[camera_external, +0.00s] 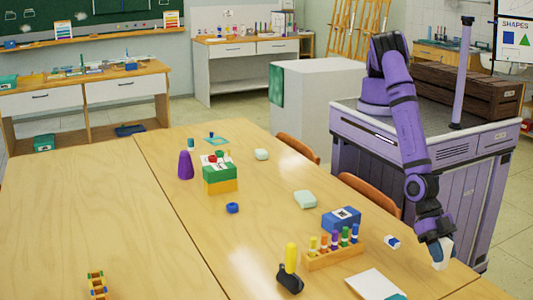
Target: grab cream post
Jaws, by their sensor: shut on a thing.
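My gripper (436,255) is at the right end of the long wooden table, with the arm reaching down from above. It is shut on a pale, whitish piece, the cream post (446,250). My fingers cover part of the post, and its full shape is hard to make out. I cannot tell whether its lower end touches the table.
A small blue-and-white block (392,242) lies just left of my gripper. A wooden rack (334,257) with several coloured pegs, a blue box (341,219) and a white sheet (374,285) are further left. Orange chairs (371,194) stand along the table's far edge.

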